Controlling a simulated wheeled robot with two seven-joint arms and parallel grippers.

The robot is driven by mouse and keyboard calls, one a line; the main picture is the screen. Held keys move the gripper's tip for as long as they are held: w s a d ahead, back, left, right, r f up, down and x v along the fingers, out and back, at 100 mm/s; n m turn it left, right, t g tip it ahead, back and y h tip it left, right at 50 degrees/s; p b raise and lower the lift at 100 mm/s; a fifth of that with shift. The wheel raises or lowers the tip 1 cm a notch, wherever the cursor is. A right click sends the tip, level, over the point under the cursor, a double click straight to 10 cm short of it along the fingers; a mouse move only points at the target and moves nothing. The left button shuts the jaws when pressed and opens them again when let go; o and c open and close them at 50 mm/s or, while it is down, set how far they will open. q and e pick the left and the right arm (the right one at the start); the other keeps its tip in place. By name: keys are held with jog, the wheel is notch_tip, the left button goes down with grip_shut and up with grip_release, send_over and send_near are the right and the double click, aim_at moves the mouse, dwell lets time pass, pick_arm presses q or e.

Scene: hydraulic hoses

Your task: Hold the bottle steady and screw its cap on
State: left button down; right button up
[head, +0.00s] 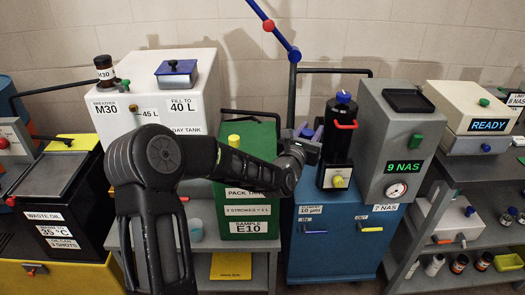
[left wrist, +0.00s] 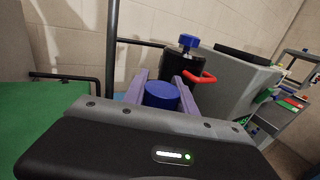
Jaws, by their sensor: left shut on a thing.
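My left gripper (head: 308,132) is in the middle of the head view, in front of the wall and left of the black filter unit. Its purple fingers also show in the left wrist view (left wrist: 161,90), shut on a round blue cap (left wrist: 162,95). Whether a bottle hangs below this cap is hidden by the gripper body. My right gripper is not in view.
A black filter unit (head: 336,148) with a blue knob and red handle stands on a blue cabinet (head: 340,245). A grey box (head: 385,130) reading 9 NAS is right of it. A dark pole (head: 293,95) rises behind the gripper.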

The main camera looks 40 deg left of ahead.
pick_arm(q)
jog(key=s+a+r+n+g+y, duration=0.1)
jog(key=a+r+n+y, duration=0.1)
jog(key=a, duration=0.6)
jog(key=s+a+r+n+g+y, duration=0.1)
jog(key=a+r+n+g+y, duration=0.1)
jog(key=a+r+y, duration=0.3)
jog(key=a+n, duration=0.1)
jog(key=a, duration=0.1)
jog(key=shift+s+a+r+n+g+y, duration=0.2)
jog(key=shift+s+a+n+g+y, duration=0.1)
jog(key=shift+a+y, duration=0.1)
jog(key=shift+f, duration=0.15)
notch_tip(320, 180, down, 6)
jog(key=p, duration=0.1)
jog(key=shift+p, duration=0.3)
notch_tip(320, 180, down, 4)
jog(key=shift+r+p, duration=0.2)
jog(key=shift+p, duration=0.25)
jog(key=shift+f, duration=0.15)
